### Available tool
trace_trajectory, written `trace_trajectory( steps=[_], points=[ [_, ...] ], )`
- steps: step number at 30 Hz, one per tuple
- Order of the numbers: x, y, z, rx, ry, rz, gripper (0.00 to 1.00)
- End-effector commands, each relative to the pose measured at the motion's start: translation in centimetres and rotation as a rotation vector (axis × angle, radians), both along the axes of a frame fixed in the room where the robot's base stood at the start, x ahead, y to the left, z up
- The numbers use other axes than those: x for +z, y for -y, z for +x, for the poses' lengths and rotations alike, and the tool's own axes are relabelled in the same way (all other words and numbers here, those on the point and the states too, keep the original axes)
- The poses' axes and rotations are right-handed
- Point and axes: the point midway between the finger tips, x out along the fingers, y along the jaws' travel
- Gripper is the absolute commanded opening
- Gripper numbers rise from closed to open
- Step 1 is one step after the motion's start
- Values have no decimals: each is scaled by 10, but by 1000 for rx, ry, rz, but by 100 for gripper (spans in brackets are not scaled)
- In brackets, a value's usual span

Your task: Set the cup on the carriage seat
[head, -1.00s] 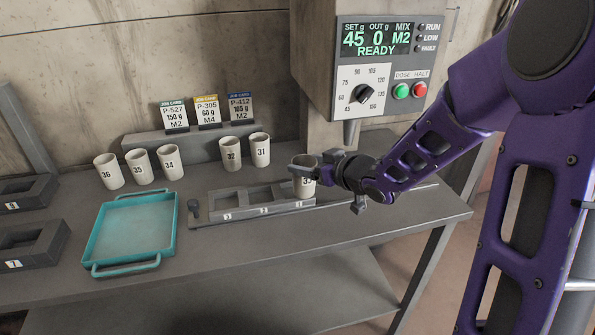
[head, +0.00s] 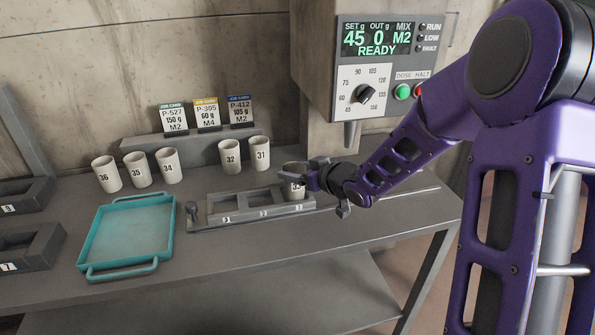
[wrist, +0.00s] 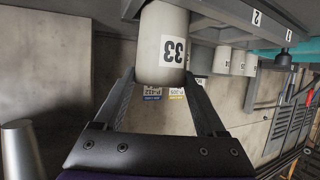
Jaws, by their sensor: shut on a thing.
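The white cup numbered 33 (head: 296,188) is at the right-hand seat of the grey carriage (head: 228,218), its lower part hidden behind the seat's front wall. I cannot tell if its base touches the seat floor. My gripper (head: 294,171) is shut on the cup near its rim. In the wrist view the cup (wrist: 163,48) stands between both fingers (wrist: 160,85), its base out of frame. The carriage's other two seats, marked 3 and 2, are empty.
Cups 32 (head: 230,158) and 31 (head: 260,155) stand behind the carriage; cups 36, 35 and 34 (head: 168,166) stand further left. A teal tray (head: 93,268) lies at left. The dispenser nozzle (head: 350,134) hangs behind my arm, right of the cup.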

Motion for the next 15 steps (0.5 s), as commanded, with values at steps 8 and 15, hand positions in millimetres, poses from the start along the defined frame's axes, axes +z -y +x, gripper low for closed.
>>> trace_trajectory(
  steps=[8, 15],
  points=[
    [-1, 0, 0, 0, 0, 0, 100],
    [6, 2, -2, -1, 1, -1, 100]
  ],
)
